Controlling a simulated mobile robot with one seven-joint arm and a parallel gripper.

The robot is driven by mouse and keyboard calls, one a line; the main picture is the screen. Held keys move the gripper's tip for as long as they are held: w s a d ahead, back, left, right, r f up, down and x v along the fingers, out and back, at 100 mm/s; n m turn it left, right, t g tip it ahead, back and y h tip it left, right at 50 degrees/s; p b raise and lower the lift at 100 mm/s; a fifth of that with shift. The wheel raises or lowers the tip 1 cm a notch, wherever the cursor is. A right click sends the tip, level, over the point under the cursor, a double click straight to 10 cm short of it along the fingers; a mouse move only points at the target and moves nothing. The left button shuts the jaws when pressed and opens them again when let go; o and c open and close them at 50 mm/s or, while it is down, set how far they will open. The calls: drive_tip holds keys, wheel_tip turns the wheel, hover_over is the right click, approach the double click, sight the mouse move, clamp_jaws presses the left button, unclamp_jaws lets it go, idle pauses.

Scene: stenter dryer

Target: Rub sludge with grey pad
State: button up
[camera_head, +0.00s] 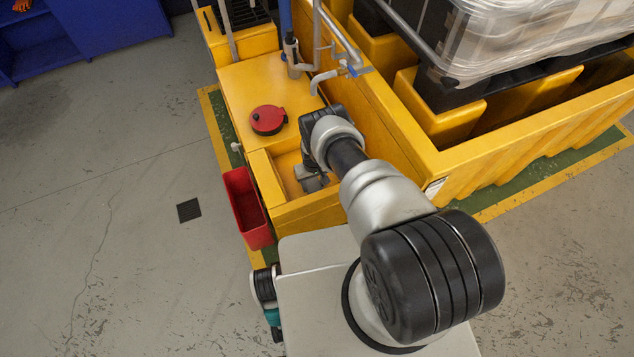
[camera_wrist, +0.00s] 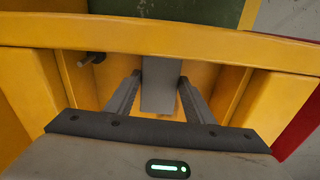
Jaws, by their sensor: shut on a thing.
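My gripper (camera_head: 312,183) is down inside a small open yellow basin (camera_head: 322,213), partly hidden by my arm in the head view. In the wrist view, my gripper (camera_wrist: 160,98) has its two fingers on either side of a grey block-shaped pad (camera_wrist: 161,82) and is shut on it. The pad points into the yellow basin, below its front rim (camera_wrist: 150,38). Whether the pad touches the basin floor cannot be told. No sludge can be made out in either view; the pad, fingers and arm cover much of the basin floor.
A red round lid (camera_head: 268,120) sits on the yellow top beside the basin. A red bin (camera_head: 240,196) hangs at its left side. Pipes and a tap (camera_head: 325,80) stand behind. A wrapped tank (camera_head: 520,40) fills the yellow bund at right.

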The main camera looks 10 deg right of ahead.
drive_tip(key=shift+s+a+f+g+b, duration=0.2)
drive_tip(key=shift+f+b, duration=0.3)
drive_tip(key=shift+b, duration=0.3)
drive_tip(key=shift+s+a+f+g+b, duration=0.1)
drive_tip(key=shift+a+f+g+b, duration=0.1)
drive_tip(key=shift+f+b, duration=0.45)
drive_tip(key=shift+w+r+b, duration=0.45)
drive_tip(key=shift+w+b, duration=0.15)
drive_tip(key=w+b, duration=0.2)
drive_tip(key=b, duration=0.1)
drive_tip(key=shift+w+a, duration=0.25)
drive_tip(key=shift+w, duration=0.05)
drive_tip(key=shift+w+a+r+b, duration=0.15)
drive_tip(key=shift+w+b, duration=0.5)
drive_tip(key=shift+b, duration=0.4)
drive_tip(key=shift+w+f+b, duration=0.25)
drive_tip(key=shift+w+b, duration=0.25)
drive_tip(key=shift+b, duration=0.45)
drive_tip(key=shift+w+a+b, duration=0.2)
drive_tip(key=shift+w+b, duration=0.55)
drive_tip(key=shift+b, duration=0.4)
drive_tip(key=shift+w+a+r+b, duration=0.1)
drive_tip(key=shift+w+b, duration=0.3)
drive_tip(key=shift+w, duration=0.05)
drive_tip(key=shift+w+a, duration=0.2)
drive_tip(key=shift+w, duration=0.65)
drive_tip(key=shift+w+a, duration=0.15)
drive_tip(key=shift+w, duration=0.65)
